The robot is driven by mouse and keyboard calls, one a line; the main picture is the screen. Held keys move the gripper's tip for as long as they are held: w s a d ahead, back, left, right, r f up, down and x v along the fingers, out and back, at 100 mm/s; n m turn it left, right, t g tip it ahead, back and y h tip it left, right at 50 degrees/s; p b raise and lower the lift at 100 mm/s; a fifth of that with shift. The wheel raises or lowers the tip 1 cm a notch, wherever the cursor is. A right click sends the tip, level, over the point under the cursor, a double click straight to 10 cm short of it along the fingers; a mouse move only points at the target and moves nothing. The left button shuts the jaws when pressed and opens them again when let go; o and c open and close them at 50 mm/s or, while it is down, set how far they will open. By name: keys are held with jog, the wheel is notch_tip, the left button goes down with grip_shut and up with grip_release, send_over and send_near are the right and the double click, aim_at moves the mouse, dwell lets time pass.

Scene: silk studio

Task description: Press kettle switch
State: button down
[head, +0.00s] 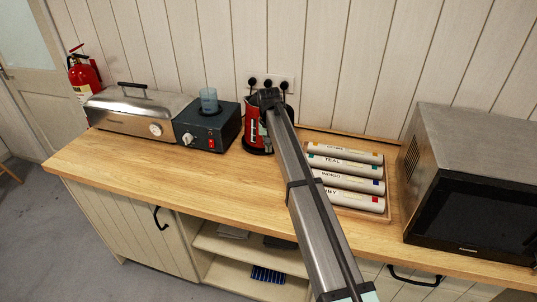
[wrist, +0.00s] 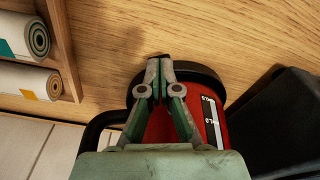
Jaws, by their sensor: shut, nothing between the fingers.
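The red kettle (head: 249,122) stands on a black base (head: 258,148) on the counter, partly hidden behind my arm in the head view. In the wrist view its red body (wrist: 212,118) has a light level scale, a black handle at the left and a black rim (wrist: 205,76). My gripper (wrist: 160,64) is shut and empty, with its fingertips over the kettle's black rim. A small dark tab (wrist: 160,55) shows just beyond the tips. I cannot tell whether they touch it. The head view hides my fingers behind my arm.
A dark control box (head: 211,127) with a blue cup (head: 209,99) stands left of the kettle, beside a steel lidded appliance (head: 137,112). A wooden tray (head: 389,214) of labelled rolls lies right, then a microwave (head: 470,190). Wall sockets (head: 281,84) are behind. The front counter is clear.

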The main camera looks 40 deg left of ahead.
jog(key=shift+f, duration=0.1)
dwell(0.3)
jog(key=shift+f, duration=0.7)
jog(key=shift+s+d+r, duration=0.3)
jog(key=shift+s+d, duration=0.25)
jog(key=shift+s, duration=0.05)
jog(key=shift+s+d+r, duration=0.25)
jog(key=shift+s+d, duration=0.25)
jog(key=shift+s, duration=0.1)
jog(key=shift+w+a+f, duration=0.1)
notch_tip(320, 180, up, 12)
jog(key=shift+s+d, duration=0.4)
jog(key=shift+s, duration=0.05)
